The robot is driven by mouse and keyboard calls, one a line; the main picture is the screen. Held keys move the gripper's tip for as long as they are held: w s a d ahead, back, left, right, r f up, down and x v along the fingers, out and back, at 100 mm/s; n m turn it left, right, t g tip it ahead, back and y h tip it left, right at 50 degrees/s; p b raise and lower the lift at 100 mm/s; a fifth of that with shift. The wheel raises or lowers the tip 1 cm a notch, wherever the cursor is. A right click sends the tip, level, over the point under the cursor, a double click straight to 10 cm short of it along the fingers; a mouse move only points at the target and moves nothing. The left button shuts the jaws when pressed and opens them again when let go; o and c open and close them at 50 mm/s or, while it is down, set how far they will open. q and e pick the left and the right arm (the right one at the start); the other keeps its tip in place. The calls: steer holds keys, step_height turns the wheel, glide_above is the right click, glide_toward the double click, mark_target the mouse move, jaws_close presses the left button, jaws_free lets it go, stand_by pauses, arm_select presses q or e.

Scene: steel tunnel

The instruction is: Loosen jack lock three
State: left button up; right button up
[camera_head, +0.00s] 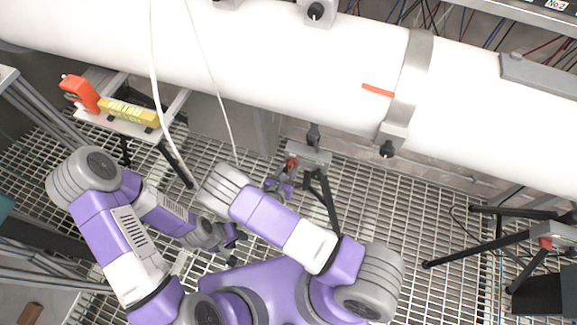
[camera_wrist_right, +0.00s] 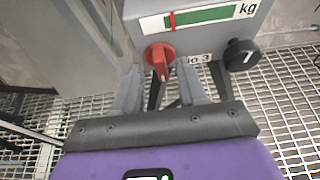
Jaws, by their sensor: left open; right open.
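The jack (camera_head: 308,154) under the white pipe has a grey box with a red lock knob (camera_head: 292,163). In the right wrist view the red knob (camera_wrist_right: 160,60) sits on the box front (camera_wrist_right: 200,38), beside a partly hidden label whose 3 shows. My right gripper (camera_head: 279,187) is open just in front of this box. In the right wrist view its two grey fingers (camera_wrist_right: 160,80) stand apart, one on each side of the knob; I cannot tell whether they touch it. My left gripper (camera_head: 236,242) is open and low, left of the jack, near my base.
The box has a green kg gauge (camera_wrist_right: 210,16) with a red mark and a black knob (camera_wrist_right: 241,55). Another jack (camera_head: 543,238) stands at the far right. A shelf at left holds a yellow level (camera_head: 130,112) and an orange tool (camera_head: 80,93). White cables hang beside my arms.

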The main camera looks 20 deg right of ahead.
mark_target(289, 167)
steer(key=shift+b+x, duration=0.3)
steer(key=shift+x, duration=1.25)
jaws_close()
